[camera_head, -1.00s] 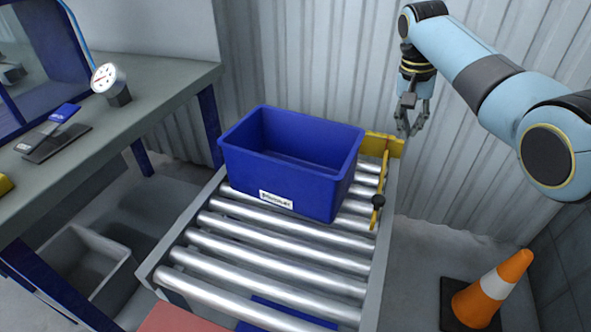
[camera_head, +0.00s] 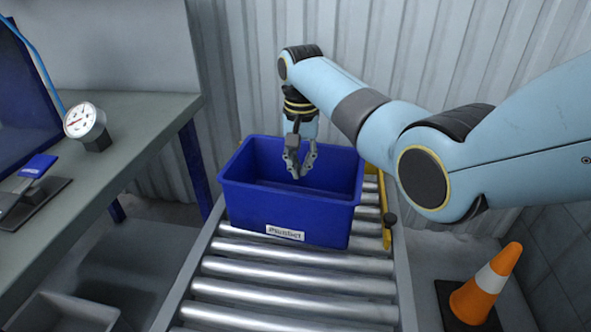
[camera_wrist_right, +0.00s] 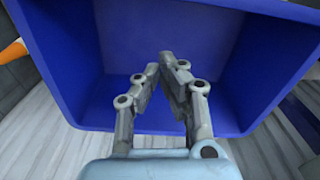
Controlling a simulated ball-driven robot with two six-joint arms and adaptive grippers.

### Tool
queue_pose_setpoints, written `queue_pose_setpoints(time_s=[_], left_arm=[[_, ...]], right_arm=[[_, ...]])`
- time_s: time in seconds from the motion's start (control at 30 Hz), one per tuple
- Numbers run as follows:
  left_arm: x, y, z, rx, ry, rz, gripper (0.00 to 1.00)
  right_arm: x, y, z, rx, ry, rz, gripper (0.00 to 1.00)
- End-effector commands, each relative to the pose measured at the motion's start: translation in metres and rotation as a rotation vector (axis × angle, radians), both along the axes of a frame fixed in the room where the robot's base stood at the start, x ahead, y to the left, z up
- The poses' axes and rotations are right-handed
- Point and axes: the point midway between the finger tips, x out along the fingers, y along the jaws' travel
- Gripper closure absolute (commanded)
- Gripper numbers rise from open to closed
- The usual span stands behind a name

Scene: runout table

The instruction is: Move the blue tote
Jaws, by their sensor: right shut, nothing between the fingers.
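The blue tote (camera_head: 285,214) stands upright on the roller conveyor. It is open at the top, looks empty and has a white label on its front. My right gripper (camera_head: 298,174) points down over the tote's opening, with its fingertips at or below rim height; the exact depth is hard to tell. The right wrist view shows the right gripper (camera_wrist_right: 171,62) with its fingertips together and nothing between them, against the inside of the blue tote (camera_wrist_right: 215,40). My left gripper is not in view.
The roller conveyor (camera_head: 262,288) has bare rollers in front of the tote. A yellow bar with a black knob (camera_head: 389,219) is at its right. A grey bench (camera_head: 130,122) with a gauge (camera_head: 84,121) stands left. An orange cone (camera_head: 487,285) stands right. A corrugated wall rises behind.

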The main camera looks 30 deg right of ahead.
Motion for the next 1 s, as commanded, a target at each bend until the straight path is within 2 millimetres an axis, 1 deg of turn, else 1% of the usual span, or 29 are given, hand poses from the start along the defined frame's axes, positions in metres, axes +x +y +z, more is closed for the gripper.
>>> queue_pose_setpoints(time_s=[0.03, 0.1, 0.33, 0.4, 0.6, 0.73, 1.0], left_arm=[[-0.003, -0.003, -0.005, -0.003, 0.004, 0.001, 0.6], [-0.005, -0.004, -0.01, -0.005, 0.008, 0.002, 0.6], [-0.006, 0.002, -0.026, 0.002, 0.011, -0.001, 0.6], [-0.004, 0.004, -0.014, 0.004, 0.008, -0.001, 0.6], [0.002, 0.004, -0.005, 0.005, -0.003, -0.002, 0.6], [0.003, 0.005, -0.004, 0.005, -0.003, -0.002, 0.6], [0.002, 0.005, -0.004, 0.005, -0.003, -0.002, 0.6]], right_arm=[[-0.001, 0.0, -0.013, 0.001, 0.004, 0.0, 1.0], [-0.001, 0.0, -0.029, 0.001, 0.004, 0.0, 1.0], [-0.001, 0.0, -0.079, 0.001, 0.004, 0.0, 1.0], [-0.011, 0.009, -0.072, 0.002, 0.001, 0.002, 1.0], [-0.029, 0.02, -0.071, -0.001, -0.001, 0.002, 1.0], [-0.033, 0.023, -0.072, 0.0, 0.0, 0.0, 1.0], [-0.033, 0.023, -0.073, 0.0, 0.0, 0.0, 1.0]])
